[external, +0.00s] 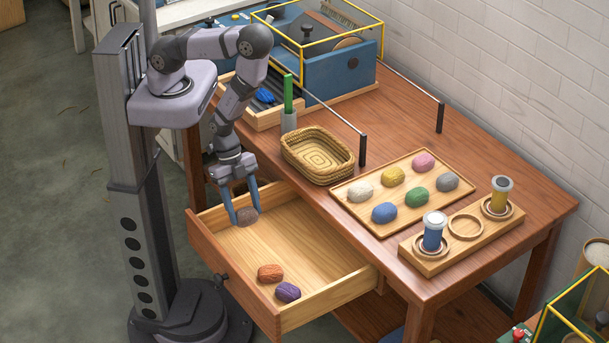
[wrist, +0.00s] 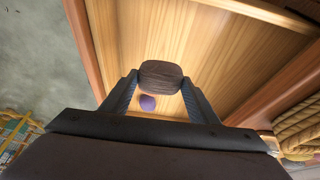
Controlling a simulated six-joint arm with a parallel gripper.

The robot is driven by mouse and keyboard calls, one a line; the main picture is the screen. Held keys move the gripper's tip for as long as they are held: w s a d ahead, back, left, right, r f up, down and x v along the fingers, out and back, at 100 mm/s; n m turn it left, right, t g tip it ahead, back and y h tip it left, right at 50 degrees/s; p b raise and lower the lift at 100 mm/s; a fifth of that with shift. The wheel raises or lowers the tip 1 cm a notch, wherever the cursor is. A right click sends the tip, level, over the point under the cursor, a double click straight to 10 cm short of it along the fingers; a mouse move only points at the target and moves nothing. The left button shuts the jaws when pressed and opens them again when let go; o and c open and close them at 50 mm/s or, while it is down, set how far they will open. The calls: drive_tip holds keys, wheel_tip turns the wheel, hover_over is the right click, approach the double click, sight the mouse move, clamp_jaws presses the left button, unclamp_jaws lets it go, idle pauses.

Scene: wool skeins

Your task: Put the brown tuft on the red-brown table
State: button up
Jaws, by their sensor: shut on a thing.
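The brown tuft (external: 247,217) is between the two blue fingers of my gripper (external: 243,212), at the back left part of the open drawer (external: 310,233). In the wrist view the brown tuft (wrist: 161,78) sits between the fingertips of my gripper (wrist: 160,80), which is shut on it. I cannot tell whether the tuft touches the drawer floor. The red-brown table (external: 405,105) stands to the right of my gripper, its top above the drawer.
An orange tuft (external: 270,273) and a purple tuft (external: 287,292) lie in the drawer's front. On the table are a woven basket (external: 317,155), a tray (external: 385,227) with several coloured tufts, and a wooden jar holder (external: 450,258). Thin rods on dark posts (external: 363,150) cross above the table.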

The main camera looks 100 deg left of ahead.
drive_tip(key=w+a+r+n+t+y+b, duration=0.15)
drive_tip(key=w+a+r+n, duration=0.25)
drive_tip(key=w+r, duration=0.7)
drive_tip(key=w+a+r+n+y+b, duration=0.1)
drive_tip(key=w+a+r+n+y, duration=0.3)
drive_tip(key=w+r, duration=0.75)
drive_tip(key=n+b, duration=0.5)
drive_tip(key=b, duration=0.7)
hover_over(397, 137)
drive_tip(key=s, duration=0.1)
wheel_tip(397, 137, down, 8)
drive_tip(key=shift+s+d+h, duration=0.15)
drive_tip(key=shift+d+h, duration=0.1)
drive_tip(key=shift+h, duration=0.1)
drive_tip(key=shift+g, duration=0.25)
drive_tip(key=shift+f+p, duration=0.8)
drive_tip(key=shift+f, duration=4.2)
drive_tip(key=shift+c, duration=0.2)
